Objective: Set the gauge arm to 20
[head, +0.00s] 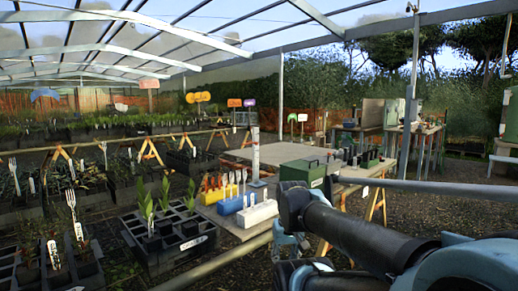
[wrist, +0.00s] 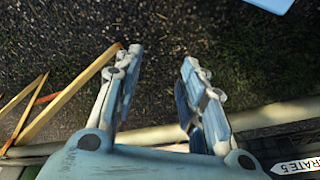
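A slim upright pale post (head: 255,152) with a dark foot stands on the table, behind the coloured blocks. It looks like the gauge, but its scale and any arm on it are too small to read. The wrist view does not show it. My gripper (wrist: 158,58) is open and empty in the wrist view, its two fingers apart above dark ground. In the head view, my dark arm links fill the lower right, and pale blue parts show at the table's near edge, well to the right of the post and nearer me.
Yellow, blue and white blocks (head: 259,213) holding upright pieces stand near the post. A green box (head: 303,170) and several dark items sit to its right. A black plant tray (head: 163,255) is at left. The back of the tabletop (head: 278,153) is clear.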

